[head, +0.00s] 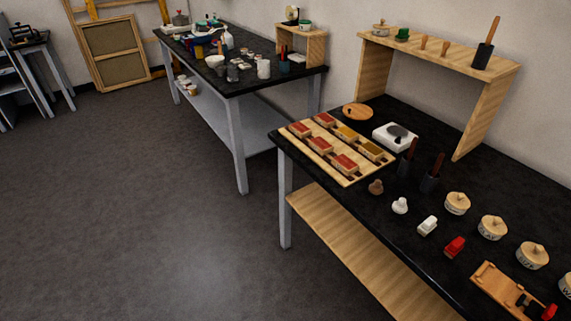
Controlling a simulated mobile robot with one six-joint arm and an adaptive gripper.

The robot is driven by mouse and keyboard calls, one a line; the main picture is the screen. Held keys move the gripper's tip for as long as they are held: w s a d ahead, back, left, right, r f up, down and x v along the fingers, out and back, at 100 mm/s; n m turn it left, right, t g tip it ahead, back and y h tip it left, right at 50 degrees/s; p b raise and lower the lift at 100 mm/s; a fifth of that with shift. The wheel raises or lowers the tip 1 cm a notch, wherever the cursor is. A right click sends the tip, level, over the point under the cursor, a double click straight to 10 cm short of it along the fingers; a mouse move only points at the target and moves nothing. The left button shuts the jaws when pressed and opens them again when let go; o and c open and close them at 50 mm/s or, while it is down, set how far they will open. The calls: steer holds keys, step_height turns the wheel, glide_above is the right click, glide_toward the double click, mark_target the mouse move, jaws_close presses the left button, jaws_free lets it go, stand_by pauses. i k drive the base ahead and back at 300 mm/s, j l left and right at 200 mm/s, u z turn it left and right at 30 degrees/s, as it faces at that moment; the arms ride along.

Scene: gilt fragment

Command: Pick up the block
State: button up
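A light wooden tray (308,150) lies on the near black table, at its far left end. Several small blocks sit in the tray in rows, such as a red block (344,163) near its front and a yellow block (371,151) at its right. Which block the task means cannot be told. My gripper is not in view.
The near table (490,190) also holds round lidded pots (457,203), dark cups with brown handles (430,183), a white device (395,137) and a wooden rack (495,285). A raised wooden shelf (440,55) stands behind. The grey floor (130,210) is clear at left.

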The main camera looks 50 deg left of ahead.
mark_target(345, 165)
steer(key=u, duration=1.35)
steer(key=i+j+z, duration=0.1)
steer(key=i, duration=0.35)
steer(key=i+j+z, duration=0.1)
steer(key=i, duration=0.3)
steer(key=i+j+z, duration=0.15)
steer(key=i+j, duration=0.2)
steer(key=i+j+z, duration=0.1)
steer(key=i+j, duration=0.15)
steer(key=i, duration=0.25)
